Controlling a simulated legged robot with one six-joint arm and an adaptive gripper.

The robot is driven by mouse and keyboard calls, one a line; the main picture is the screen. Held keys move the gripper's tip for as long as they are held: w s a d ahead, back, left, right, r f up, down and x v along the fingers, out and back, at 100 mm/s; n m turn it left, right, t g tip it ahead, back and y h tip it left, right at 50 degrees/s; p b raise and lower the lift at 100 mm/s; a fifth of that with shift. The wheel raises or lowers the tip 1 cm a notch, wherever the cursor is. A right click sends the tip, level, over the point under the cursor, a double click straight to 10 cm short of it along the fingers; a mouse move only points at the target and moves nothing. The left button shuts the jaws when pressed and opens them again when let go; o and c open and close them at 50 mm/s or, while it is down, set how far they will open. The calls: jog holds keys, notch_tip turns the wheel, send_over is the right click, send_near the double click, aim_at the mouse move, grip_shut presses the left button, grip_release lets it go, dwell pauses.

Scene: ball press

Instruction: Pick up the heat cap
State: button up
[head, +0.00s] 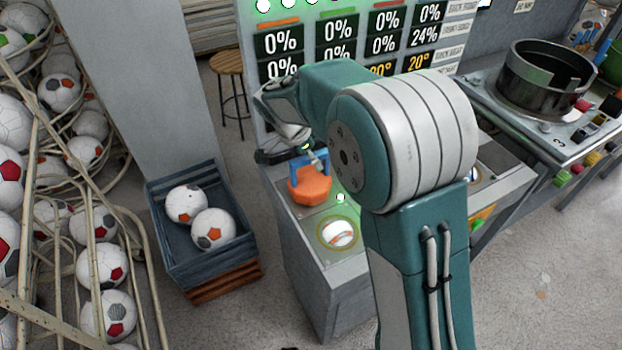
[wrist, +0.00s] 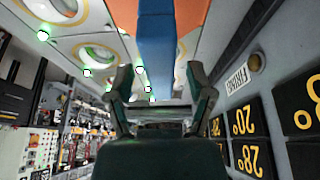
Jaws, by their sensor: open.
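The heat cap is an orange, faceted cap (head: 310,190) with a blue handle (head: 297,167) on top. It sits on the panel of the machine's console, at the centre-left of the head view. In the wrist view its orange body (wrist: 193,12) is at the top edge and the blue handle (wrist: 156,38) hangs down in the middle. My gripper (wrist: 160,75) is open, with a finger on each side of the handle in that view. In the head view my gripper (head: 312,157) is at the handle, partly hidden by my arm. I cannot tell whether it touches.
A round port with a white and orange ball (head: 339,234) is in front of the cap. A display board (head: 345,40) stands close behind. A blue crate (head: 170,255) with two balls is on the left. A black ring press (head: 545,90) is at right.

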jog(key=shift+a+f, duration=0.1)
jog(key=shift+a, duration=0.1)
jog(key=shift+a+f, duration=0.15)
jog(key=shift+a, duration=0.1)
jog(key=shift+d, duration=0.25)
jog(key=shift+c, duration=0.3)
jog(key=shift+a, duration=0.1)
grip_shut()
